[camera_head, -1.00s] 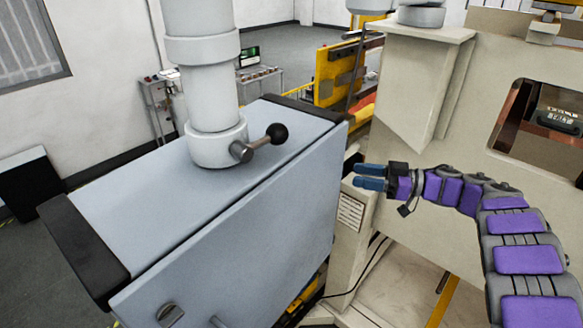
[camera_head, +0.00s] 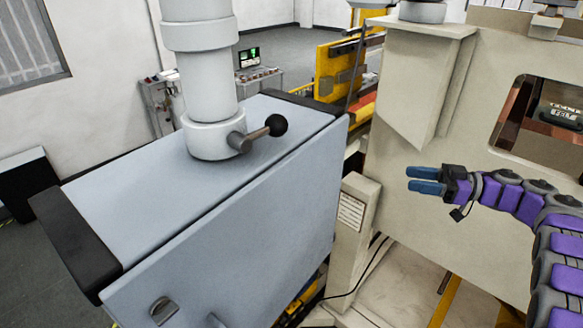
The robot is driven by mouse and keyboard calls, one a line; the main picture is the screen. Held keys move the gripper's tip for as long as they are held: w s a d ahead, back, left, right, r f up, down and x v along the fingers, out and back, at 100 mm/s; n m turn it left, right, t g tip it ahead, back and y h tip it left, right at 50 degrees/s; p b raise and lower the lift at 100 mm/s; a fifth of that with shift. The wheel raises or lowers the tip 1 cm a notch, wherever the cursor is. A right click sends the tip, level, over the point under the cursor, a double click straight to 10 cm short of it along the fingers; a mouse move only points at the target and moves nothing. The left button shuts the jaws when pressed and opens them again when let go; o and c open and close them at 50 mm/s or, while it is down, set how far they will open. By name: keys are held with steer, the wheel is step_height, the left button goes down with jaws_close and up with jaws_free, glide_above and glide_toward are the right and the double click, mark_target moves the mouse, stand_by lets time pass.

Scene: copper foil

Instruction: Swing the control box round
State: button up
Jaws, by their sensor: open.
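The control box (camera_head: 225,220) is a large pale blue-grey cabinet with black end pieces, in the left and middle of the head view. It hangs from a thick vertical post (camera_head: 206,75). A lever with a black ball knob (camera_head: 276,125) sticks out from the post's collar, just above the box top. My gripper (camera_head: 410,180) has blue fingers and points left. It is open and empty, to the right of the box and apart from it, in front of the beige machine.
A beige machine (camera_head: 425,130) with a window opening (camera_head: 550,110) fills the right side. A low beige housing with a label (camera_head: 351,210) stands between box and machine. A bench with a screen (camera_head: 248,57) and yellow equipment (camera_head: 328,70) are at the back.

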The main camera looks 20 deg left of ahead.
steer(key=shift+w+d, duration=0.15)
steer(key=shift+d, duration=0.95)
steer(key=shift+w+d, duration=0.15)
steer(key=shift+d, duration=0.9)
